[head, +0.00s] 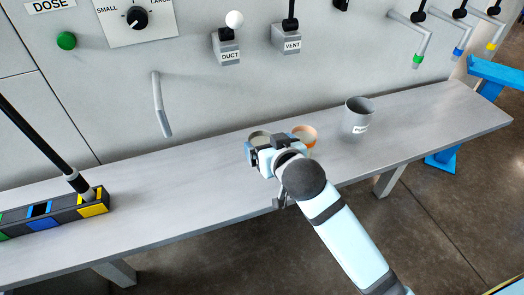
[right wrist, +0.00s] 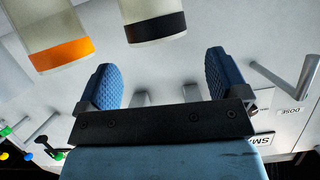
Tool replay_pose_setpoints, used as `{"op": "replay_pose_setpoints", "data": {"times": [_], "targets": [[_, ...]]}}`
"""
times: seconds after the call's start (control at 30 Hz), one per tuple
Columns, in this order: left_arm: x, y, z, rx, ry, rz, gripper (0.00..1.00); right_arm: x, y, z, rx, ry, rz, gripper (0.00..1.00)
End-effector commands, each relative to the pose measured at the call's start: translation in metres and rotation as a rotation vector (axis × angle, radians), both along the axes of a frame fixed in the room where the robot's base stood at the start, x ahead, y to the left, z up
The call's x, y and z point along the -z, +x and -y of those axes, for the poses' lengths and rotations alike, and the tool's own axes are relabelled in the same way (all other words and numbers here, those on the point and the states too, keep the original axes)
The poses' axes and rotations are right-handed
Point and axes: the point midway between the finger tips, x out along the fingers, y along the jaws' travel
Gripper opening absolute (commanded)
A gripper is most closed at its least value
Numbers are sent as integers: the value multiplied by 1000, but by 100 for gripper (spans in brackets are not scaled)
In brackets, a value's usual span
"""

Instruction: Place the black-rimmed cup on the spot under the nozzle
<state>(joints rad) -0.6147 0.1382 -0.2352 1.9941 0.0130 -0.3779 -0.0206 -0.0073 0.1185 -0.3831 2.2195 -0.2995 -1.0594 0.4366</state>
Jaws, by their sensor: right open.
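The black-rimmed cup (head: 259,136) stands on the bench, partly hidden behind my right gripper (head: 266,147) in the head view. In the right wrist view the cup's pale body and black band (right wrist: 155,27) show just beyond the two blue fingers (right wrist: 162,62), lined up with the gap between them. The right gripper is open and nothing is between its fingers. A bent grey nozzle (head: 160,104) sticks out from the wall panel to the left, above the bench. No marked spot is visible below it. My left gripper is not in view.
An orange-rimmed cup (head: 305,133) stands close right of the black-rimmed one. A grey labelled pot (head: 357,119) stands farther right. A slotted box (head: 66,213) with a black rod is at the left of the bench (head: 200,188). The bench below the nozzle is clear.

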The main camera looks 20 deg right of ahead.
Motion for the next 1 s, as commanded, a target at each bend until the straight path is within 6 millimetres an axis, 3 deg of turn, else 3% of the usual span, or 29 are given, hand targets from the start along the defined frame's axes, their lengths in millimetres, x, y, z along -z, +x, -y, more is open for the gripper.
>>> {"op": "replay_pose_setpoints", "data": {"times": [0.27, 0.53, 0.83, 0.87, 1.0], "targets": [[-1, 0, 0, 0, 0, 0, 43, 10, 21, 0, 0, -3, 1, 92], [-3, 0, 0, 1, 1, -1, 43, 28, 54, -1, 0, -3, 1, 92], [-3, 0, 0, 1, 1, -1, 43, 31, 60, -1, 0, -1, 2, 92], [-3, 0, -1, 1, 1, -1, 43, 31, 60, -1, 0, -1, 2, 90], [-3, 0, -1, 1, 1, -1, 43, 31, 60, -1, 0, -1, 2, 58]]}}
